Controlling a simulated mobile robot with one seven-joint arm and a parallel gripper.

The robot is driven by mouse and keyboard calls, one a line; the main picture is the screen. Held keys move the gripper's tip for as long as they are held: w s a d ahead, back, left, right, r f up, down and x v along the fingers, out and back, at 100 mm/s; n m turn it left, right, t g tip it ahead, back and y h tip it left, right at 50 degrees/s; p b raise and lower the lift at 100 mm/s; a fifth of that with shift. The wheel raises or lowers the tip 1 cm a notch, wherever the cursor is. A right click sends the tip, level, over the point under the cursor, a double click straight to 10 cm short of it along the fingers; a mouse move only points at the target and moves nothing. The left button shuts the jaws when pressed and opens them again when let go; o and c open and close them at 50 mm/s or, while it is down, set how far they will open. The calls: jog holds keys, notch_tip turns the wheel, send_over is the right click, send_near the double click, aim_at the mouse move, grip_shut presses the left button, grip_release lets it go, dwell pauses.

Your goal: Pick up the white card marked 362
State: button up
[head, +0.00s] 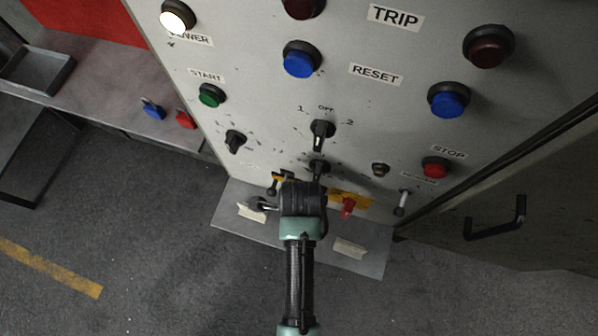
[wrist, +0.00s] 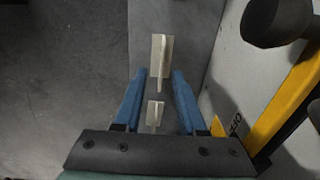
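A pale card-like piece (wrist: 162,56) with a raised strip along its middle lies on the grey ledge, just beyond my fingertips in the wrist view. A second, similar pale piece (wrist: 154,116) shows between the fingers, closer to the palm. My gripper (wrist: 160,75) is open, its two blue fingers apart with nothing clamped. In the head view, pale pieces lie at the ledge's left (head: 251,211) and right (head: 349,248). My wrist hides the ledge's middle and most of the gripper there. No number 362 can be read on any piece.
The narrow ledge (head: 228,226) juts from the foot of a grey control panel (head: 265,122) with several buttons and knobs. A yellow bar (wrist: 285,105) and a dark round knob (wrist: 272,22) stand close on the right in the wrist view. A handle (head: 497,225) is at right. Floor is open in front.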

jog(key=shift+w+a+f, duration=0.15)
jog(key=shift+f, duration=1.75)
grip_shut()
